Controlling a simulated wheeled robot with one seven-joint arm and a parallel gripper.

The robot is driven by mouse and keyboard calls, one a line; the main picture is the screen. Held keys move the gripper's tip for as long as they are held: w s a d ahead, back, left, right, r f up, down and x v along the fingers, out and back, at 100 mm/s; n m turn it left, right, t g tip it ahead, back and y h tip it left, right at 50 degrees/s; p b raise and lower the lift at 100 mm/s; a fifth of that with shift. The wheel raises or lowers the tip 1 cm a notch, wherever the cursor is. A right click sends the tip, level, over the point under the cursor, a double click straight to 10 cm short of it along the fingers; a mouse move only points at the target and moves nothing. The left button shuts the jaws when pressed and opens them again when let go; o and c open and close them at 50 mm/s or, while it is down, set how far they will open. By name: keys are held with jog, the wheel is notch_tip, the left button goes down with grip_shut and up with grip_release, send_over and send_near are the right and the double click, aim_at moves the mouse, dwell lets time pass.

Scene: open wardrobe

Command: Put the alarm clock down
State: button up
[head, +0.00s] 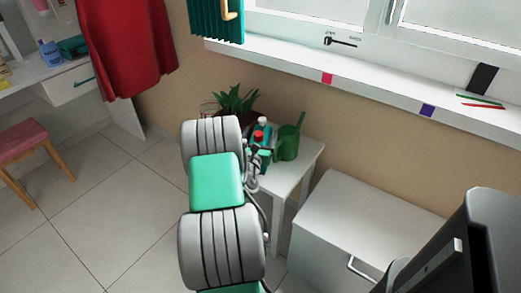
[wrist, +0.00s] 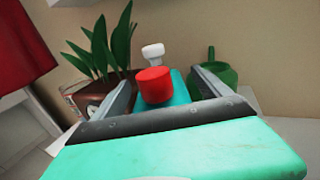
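I do not see an alarm clock in either view. My gripper shows in the wrist view (wrist: 165,82) with its two fingers wide apart. A red cap (wrist: 155,84) on what looks like a teal bottle (wrist: 181,86) shows between the fingers; I cannot tell whether they touch it. In the head view the red cap (head: 258,135) is just past my arm, which hides most of the gripper. The small white side table (head: 296,165) is beneath these things.
A potted plant (head: 237,101), a white-capped bottle (head: 263,122) and a green watering can (head: 288,143) crowd the side table. A white cabinet (head: 365,218) stands to the right, with a window sill (head: 380,95) above. Floor tiles (head: 110,215) at left are clear.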

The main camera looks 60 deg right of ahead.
grip_shut()
jog(key=shift+r, duration=0.15)
dwell(0.8)
